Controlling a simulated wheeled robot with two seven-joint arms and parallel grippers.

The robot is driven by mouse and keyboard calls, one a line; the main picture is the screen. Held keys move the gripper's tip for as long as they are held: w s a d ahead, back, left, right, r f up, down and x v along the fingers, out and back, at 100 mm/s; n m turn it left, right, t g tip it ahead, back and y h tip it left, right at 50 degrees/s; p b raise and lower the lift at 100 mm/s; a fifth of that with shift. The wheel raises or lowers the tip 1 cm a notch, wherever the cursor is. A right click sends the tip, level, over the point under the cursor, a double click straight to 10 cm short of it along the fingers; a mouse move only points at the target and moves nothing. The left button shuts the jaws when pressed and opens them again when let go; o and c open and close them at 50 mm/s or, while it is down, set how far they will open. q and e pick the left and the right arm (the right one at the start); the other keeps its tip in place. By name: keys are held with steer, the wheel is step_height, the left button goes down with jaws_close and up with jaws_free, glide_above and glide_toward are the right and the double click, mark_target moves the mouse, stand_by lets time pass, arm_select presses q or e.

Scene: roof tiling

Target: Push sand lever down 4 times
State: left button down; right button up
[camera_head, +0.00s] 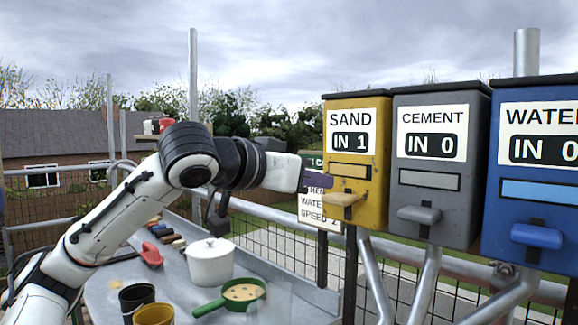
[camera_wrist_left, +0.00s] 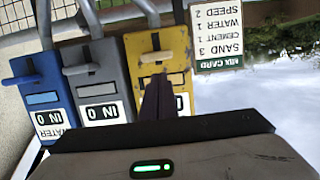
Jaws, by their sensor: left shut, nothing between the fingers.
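The yellow sand box (camera_head: 374,178) stands right of centre in the head view, with its counter reading IN 1. Its yellow sand lever (camera_head: 345,199) sticks out from the front. My left gripper (camera_head: 319,182) is shut and empty, its dark fingers just left of and slightly above the lever. In the wrist view, which is upside down, the fingers (camera_wrist_left: 157,92) overlap the front of the sand box (camera_wrist_left: 181,45), close to the sand lever (camera_wrist_left: 156,57). I cannot tell whether they touch it. My right gripper is not in view.
The grey cement box (camera_head: 432,185) and blue water box (camera_head: 530,180) stand right of the sand box, both reading IN 0. A mix card (camera_wrist_left: 219,38) hangs beside the sand box. A bench (camera_head: 290,297) below holds a white pot (camera_head: 210,264) and green pan (camera_head: 243,292).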

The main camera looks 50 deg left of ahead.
arm_select(q)
steer(key=b+v, duration=0.1)
steer(key=v, duration=0.6)
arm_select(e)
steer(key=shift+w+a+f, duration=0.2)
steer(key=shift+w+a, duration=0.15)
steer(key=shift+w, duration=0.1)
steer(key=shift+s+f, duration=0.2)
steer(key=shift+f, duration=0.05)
arm_select(q)
steer(key=shift+s, duration=0.1)
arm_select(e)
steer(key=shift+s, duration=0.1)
